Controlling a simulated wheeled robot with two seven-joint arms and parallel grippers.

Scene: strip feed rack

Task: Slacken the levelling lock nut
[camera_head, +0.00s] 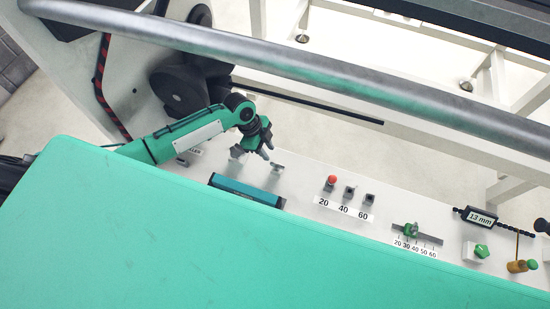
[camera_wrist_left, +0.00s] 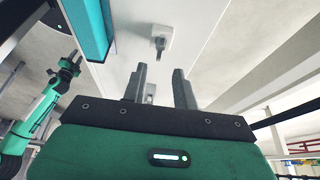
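Two small grey winged or lever-like fittings stand on the white panel, one left (camera_head: 237,152) and one right (camera_head: 277,168) of my left gripper (camera_head: 265,153). I cannot tell which is the levelling lock nut. In the left wrist view, a grey lever on a white block (camera_wrist_left: 160,38) lies beyond the fingertips, and a smaller fitting (camera_wrist_left: 150,92) shows between the fingers. My left gripper (camera_wrist_left: 160,78) has its fingers apart, with nothing gripped. Another green arm with a gripper (camera_wrist_left: 68,68), apparently my right, shows at the wrist view's left; its finger state is unclear.
A teal-topped box (camera_head: 246,190) sits close in front of the left gripper. A grey rail (camera_head: 300,65) crosses above. Rightwards are buttons (camera_head: 332,180), a slider (camera_head: 411,230), a 13 mm display (camera_head: 481,217) and a green knob (camera_head: 482,251). A dark reel (camera_head: 180,90) stands behind.

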